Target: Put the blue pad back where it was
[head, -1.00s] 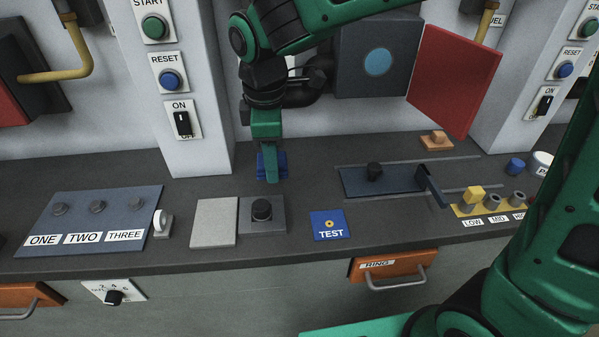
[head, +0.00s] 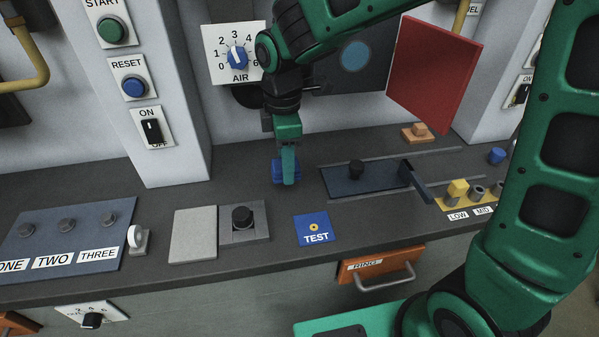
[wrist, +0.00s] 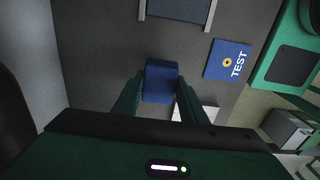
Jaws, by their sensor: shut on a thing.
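The blue pad (head: 276,173) is a small dark-blue block above or on the dark counter (head: 250,188), behind the TEST plate. My gripper (head: 288,178) is shut on it, pointing down. In the wrist view the blue pad (wrist: 160,78) sits between the two green fingers (wrist: 158,98). I cannot tell whether its underside touches the counter. The flat blue TEST plate (head: 312,229) with a yellow ring lies in front and to the right of it; it also shows in the wrist view (wrist: 228,60).
A light-grey plate (head: 193,236) and a black knob (head: 242,217) on a grey base are front left. A dark slide plate (head: 365,180) with a knob is right. A red panel (head: 434,72) stands behind. Bare counter lies left of my gripper.

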